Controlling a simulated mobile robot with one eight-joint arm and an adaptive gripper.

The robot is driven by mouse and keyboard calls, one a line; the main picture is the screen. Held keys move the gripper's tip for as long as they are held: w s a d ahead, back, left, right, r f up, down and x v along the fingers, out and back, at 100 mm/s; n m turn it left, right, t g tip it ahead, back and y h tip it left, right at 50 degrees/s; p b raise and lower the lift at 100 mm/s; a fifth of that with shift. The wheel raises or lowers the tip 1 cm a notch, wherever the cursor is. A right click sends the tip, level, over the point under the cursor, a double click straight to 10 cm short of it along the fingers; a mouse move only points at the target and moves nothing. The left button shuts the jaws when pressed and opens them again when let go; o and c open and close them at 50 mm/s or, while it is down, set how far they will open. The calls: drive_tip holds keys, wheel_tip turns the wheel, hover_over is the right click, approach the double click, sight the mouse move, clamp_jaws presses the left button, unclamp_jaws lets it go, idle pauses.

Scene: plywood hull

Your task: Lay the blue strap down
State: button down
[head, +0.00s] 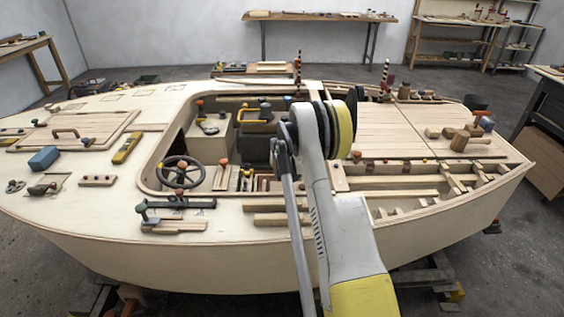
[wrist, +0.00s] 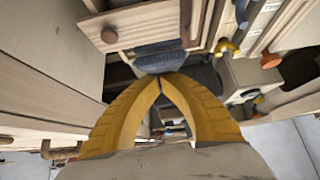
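My gripper (wrist: 160,82) shows in the wrist view as two yellow fingers that come together at their tips. A dark blue, folded-looking strap (wrist: 160,59) is right at the fingertips and spreads to both sides of them. The fingers look shut on its near edge, though the exact grip is small and partly hidden. The strap appears to be held above a dark recess; I cannot tell whether it touches anything below. In the head view my gripper and the strap are hidden behind my own arm.
The wooden boat hull (head: 250,245) fills the head view. Its cockpit holds a steering wheel (head: 181,172). A blue block (head: 44,157) and a yellow level (head: 126,147) lie on the left deck. A mallet (head: 466,138) lies on the right. A slatted wooden panel (wrist: 150,27) is close beside the strap.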

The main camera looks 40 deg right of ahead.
drive_tip(key=shift+s+a+f+b, duration=0.2)
drive_tip(key=shift+s+a+f, duration=0.1)
drive_tip(key=shift+f, duration=0.2)
drive_tip(key=shift+s+a+f+b, duration=0.2)
drive_tip(key=shift+s+f, duration=0.1)
drive_tip(key=shift+f, duration=0.15)
drive_tip(key=shift+w+d, duration=0.1)
drive_tip(key=shift+w, duration=0.05)
drive_tip(key=shift+w+d+r, duration=0.1)
drive_tip(key=shift+w+d, duration=0.2)
drive_tip(key=shift+w, duration=0.05)
